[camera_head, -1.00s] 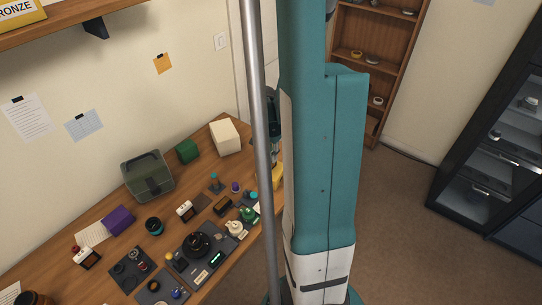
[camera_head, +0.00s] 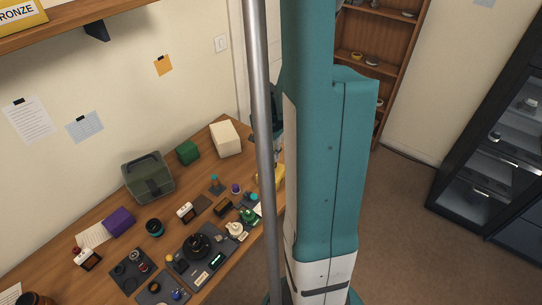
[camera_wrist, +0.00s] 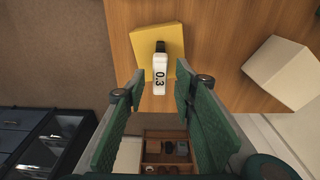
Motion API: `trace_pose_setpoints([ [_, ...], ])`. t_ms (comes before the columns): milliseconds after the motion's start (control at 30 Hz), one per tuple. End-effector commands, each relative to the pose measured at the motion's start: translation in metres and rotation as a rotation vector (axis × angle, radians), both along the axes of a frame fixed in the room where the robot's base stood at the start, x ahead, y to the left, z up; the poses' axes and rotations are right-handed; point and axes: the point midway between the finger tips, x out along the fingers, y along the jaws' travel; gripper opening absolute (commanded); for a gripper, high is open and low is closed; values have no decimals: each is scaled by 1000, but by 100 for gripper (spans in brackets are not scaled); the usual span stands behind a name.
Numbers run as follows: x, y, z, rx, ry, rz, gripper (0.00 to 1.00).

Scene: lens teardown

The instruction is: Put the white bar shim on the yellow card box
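The yellow card box (camera_wrist: 142,43) lies on the wooden desk in the wrist view. In the head view the box (camera_head: 279,178) is partly hidden behind my pole and arm. The white bar shim (camera_wrist: 160,76), marked 0.3 and with a black end, is over the box in the wrist view. Its black end overlaps the box top and its white end reaches past the box's near edge; whether it lies flat or tilts I cannot tell. My gripper (camera_wrist: 160,80) is open, with a finger on each side of the shim and a gap on both sides.
A cream block (camera_wrist: 283,72) stands right of the box in the wrist view, and it also shows in the head view (camera_head: 226,139). A green cube (camera_head: 187,152), a green case (camera_head: 148,178) and several small lens parts occupy the desk.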

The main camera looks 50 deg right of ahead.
Motion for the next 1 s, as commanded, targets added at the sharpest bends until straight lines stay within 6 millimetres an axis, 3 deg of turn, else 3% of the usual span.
trace_pose_setpoints([
  [700,0,9,77,0,0,0,27],
  [1000,0,11,93,0,0,0,27],
])
